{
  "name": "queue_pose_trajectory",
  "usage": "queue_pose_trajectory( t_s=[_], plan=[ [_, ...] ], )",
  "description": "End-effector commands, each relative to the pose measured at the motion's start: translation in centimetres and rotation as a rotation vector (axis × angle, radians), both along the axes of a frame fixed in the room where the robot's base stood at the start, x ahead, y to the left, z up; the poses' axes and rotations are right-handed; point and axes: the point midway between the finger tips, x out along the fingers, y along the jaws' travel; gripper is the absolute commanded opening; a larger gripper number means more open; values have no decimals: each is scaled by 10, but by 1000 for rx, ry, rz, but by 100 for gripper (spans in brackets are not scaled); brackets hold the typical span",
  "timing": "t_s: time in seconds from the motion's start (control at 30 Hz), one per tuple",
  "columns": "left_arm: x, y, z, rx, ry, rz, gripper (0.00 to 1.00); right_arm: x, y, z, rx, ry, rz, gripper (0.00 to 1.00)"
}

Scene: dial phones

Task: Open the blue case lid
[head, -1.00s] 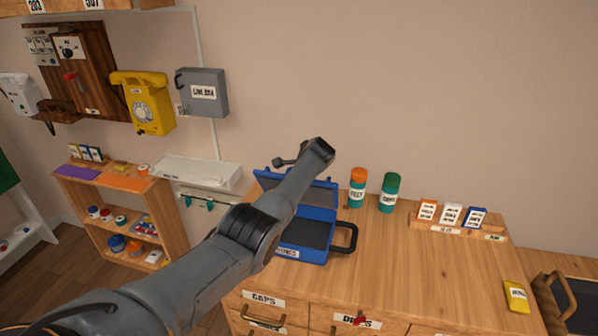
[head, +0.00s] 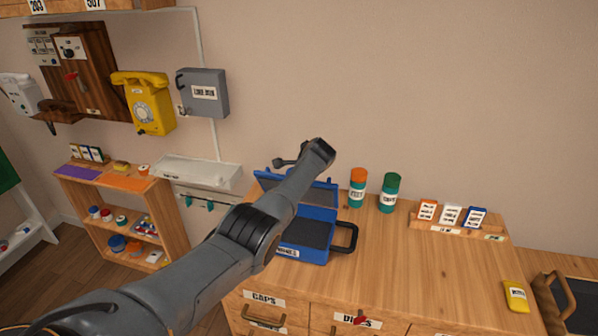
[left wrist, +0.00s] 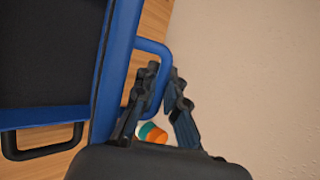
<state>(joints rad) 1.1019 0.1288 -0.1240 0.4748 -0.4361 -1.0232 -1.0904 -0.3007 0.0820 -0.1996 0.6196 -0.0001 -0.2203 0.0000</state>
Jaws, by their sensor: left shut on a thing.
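The blue case (head: 318,213) stands on the wooden cabinet top with its lid (head: 327,185) raised and leaning back. My arm hides part of the case and lid. A black handle (head: 352,238) sticks out at its right front. In the left wrist view the lid's blue edge (left wrist: 118,60) runs down the picture, with a blue loop (left wrist: 152,44) standing out from it. My left gripper (left wrist: 163,72) has its fingers on either side of this loop, shut on it. In the head view my arm largely hides the gripper. My right gripper is not in view.
An orange-capped bottle (head: 357,188) and a green-capped bottle (head: 389,193) stand right of the lid. A rack of small boxes (head: 457,229) is farther right. A yellow box (head: 515,296) lies near the right edge. The cabinet top (head: 430,275) between is clear.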

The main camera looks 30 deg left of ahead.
Motion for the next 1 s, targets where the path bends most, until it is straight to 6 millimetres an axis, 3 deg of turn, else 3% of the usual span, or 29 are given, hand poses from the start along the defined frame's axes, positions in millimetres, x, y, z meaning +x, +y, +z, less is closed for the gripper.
queue_pose_trajectory(
  t_s=[0.03,0.1,0.13,0.57,1.0],
  plan=[
    [1,0,3,0,-5,-1,0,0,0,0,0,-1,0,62],
    [1,0,3,0,-5,-1,20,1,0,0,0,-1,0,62],
    [1,0,3,0,-5,-1,21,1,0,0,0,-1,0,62],
    [-1,-2,3,1,-2,-1,21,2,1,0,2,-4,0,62],
    [-24,-27,36,0,-4,-2,21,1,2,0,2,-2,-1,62]
  ],
)
